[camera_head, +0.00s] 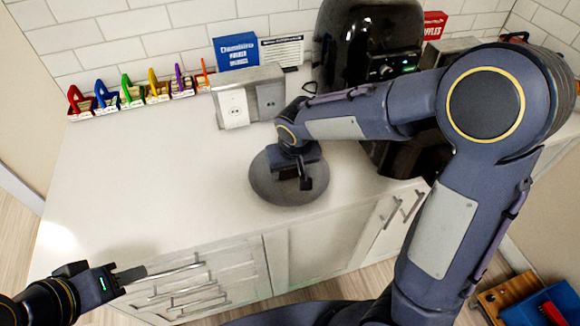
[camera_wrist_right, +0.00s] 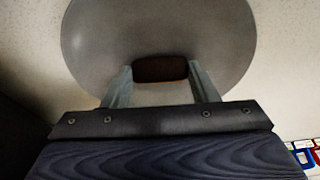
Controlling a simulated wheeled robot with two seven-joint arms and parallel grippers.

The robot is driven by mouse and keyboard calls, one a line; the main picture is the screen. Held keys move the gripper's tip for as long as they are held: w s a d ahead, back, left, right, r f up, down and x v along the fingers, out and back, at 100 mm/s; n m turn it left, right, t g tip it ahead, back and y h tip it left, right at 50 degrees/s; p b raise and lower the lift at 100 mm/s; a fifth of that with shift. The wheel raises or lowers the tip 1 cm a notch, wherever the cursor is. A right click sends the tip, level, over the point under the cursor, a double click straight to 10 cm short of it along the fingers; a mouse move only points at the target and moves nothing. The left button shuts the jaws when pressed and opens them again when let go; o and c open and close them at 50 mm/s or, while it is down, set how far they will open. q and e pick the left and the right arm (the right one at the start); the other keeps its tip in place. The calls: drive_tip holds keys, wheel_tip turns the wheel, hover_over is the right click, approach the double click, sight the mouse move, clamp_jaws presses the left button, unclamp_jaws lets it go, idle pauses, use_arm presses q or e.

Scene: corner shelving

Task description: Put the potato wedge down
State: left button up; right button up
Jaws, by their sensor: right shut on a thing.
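The potato wedge is a dark brown piece (camera_wrist_right: 160,68) between the two fingertips of my right gripper (camera_wrist_right: 158,76) in the right wrist view. In the head view my right gripper (camera_head: 293,178) is over a round grey plate (camera_head: 268,192) on the white counter, shut on the wedge. The plate also shows behind the wedge in the wrist view (camera_wrist_right: 160,25). I cannot tell whether the wedge touches the plate. My left gripper (camera_head: 132,275) is at the lower left, in front of the counter's drawers, away from the plate; its finger gap is unclear.
A black appliance (camera_head: 340,50) stands behind the plate, partly hidden by my right arm. The counter's left part (camera_head: 140,180) is clear.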

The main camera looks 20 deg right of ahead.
drive_tip(key=shift+f, duration=0.15)
drive_tip(key=o, duration=0.9)
drive_tip(key=shift+o, duration=0.2)
drive_tip(key=shift+r, duration=0.65)
drive_tip(key=v, duration=1.1)
drive_tip(key=s+d+f+m+t+y, duration=0.1)
drive_tip(key=s+d, duration=0.2)
drive_tip(key=s, duration=0.6)
drive_tip(key=s+d+f+m+t+y, duration=0.1)
drive_tip(key=s+d, duration=0.3)
drive_tip(key=s, duration=0.5)
drive_tip(key=shift+s+f+y, duration=0.25)
drive_tip(key=shift+f+y, duration=0.2)
drive_tip(key=shift+y, duration=0.35)
